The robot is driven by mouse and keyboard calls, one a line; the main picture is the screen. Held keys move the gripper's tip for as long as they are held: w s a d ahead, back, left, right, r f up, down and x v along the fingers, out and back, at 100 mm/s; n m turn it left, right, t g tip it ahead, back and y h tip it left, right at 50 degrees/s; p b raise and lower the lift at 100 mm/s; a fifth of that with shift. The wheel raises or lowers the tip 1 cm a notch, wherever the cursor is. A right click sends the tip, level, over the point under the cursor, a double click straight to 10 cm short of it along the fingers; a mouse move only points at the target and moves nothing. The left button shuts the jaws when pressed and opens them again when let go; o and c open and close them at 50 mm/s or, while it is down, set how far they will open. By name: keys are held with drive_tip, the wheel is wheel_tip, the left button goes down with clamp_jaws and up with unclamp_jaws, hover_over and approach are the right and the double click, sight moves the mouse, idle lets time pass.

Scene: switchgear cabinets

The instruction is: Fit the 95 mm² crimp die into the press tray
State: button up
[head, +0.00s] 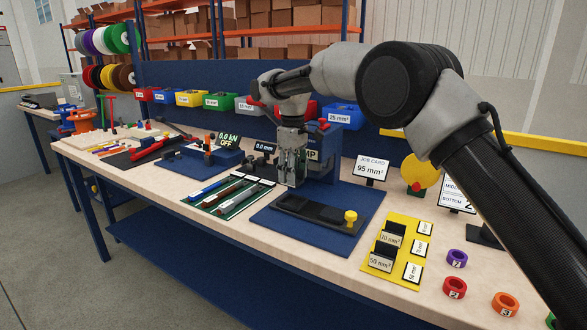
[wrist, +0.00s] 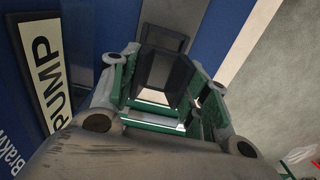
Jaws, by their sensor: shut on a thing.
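My gripper (head: 290,172) points down in front of the blue press, above the back of the blue mat. In the wrist view its green-padded fingers are closed on a dark block, the crimp die (wrist: 165,70). Its size marking cannot be read. In the head view the fingers mostly hide the die. The press tray (head: 310,211), long and black with a yellow knob (head: 350,217) at its right end, lies on the blue mat in front of and below my gripper. The job card (head: 371,169) reads 95 mm².
The blue press (head: 327,143) with a PUMP label stands just behind my gripper. A yellow die rack (head: 402,258) at right holds dark dies marked 70 and 50 mm². Coloured rings (head: 455,287) lie further right. A green mat (head: 232,195) with bars lies left.

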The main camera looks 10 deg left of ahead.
drive_tip(key=shift+f, duration=3.2)
drive_tip(key=o, duration=1.3)
drive_tip(key=shift+o, duration=0.2)
